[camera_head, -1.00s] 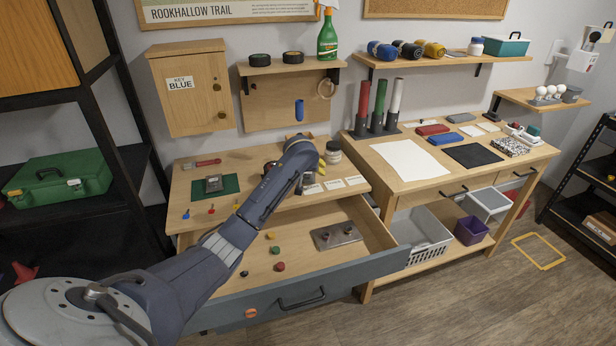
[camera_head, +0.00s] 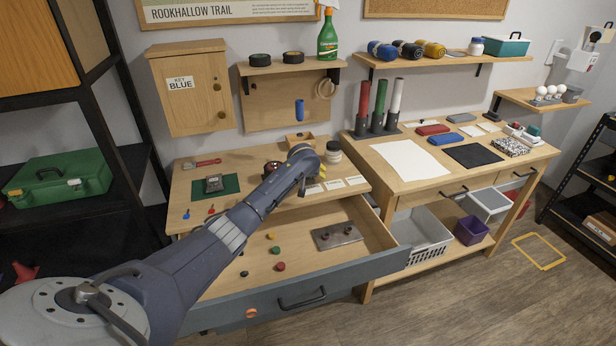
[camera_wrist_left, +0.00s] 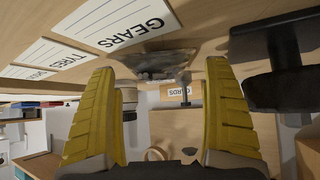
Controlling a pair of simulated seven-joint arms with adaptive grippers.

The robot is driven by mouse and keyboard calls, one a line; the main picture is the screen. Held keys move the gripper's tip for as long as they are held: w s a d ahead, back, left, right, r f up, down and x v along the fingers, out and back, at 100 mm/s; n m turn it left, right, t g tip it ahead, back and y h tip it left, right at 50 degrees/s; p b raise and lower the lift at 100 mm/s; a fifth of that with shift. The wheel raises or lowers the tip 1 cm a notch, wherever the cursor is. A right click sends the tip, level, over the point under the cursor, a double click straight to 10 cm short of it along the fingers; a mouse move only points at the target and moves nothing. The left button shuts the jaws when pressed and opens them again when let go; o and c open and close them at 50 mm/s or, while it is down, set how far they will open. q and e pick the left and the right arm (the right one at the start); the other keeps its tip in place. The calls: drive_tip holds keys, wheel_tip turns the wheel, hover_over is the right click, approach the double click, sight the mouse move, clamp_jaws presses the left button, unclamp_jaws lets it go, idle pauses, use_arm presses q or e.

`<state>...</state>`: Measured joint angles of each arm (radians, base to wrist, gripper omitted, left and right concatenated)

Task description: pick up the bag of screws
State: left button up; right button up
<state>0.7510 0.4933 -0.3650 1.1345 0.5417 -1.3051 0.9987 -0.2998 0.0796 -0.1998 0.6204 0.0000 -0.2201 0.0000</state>
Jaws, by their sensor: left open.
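The bag of screws (camera_wrist_left: 152,66) appears in the left wrist view as a clear, crumpled bag with dark bits inside. It lies on the wooden bench top beside the white GEARS card (camera_wrist_left: 125,22). My left gripper (camera_wrist_left: 161,72) is open, its two yellow fingers to either side of the bag in that view. The bag looks a little beyond the fingertips, and I see no contact. In the head view my left gripper (camera_head: 319,172) is over the front of the left bench, and I cannot make out the bag there. My right gripper is not in view.
A jar (camera_head: 333,153) and a small wooden box (camera_head: 300,141) stand close behind the left hand. White cards (camera_head: 335,184) lie along the bench's front edge. The open drawer (camera_head: 290,298) below holds a metal plate (camera_head: 337,236) and small knobs.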

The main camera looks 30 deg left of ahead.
use_arm(q)
drive_tip(key=shift+w+a+f, duration=0.15)
drive_tip(key=shift+w+f, duration=0.2)
drive_tip(key=shift+f, duration=0.05)
drive_tip(key=c, duration=1.3)
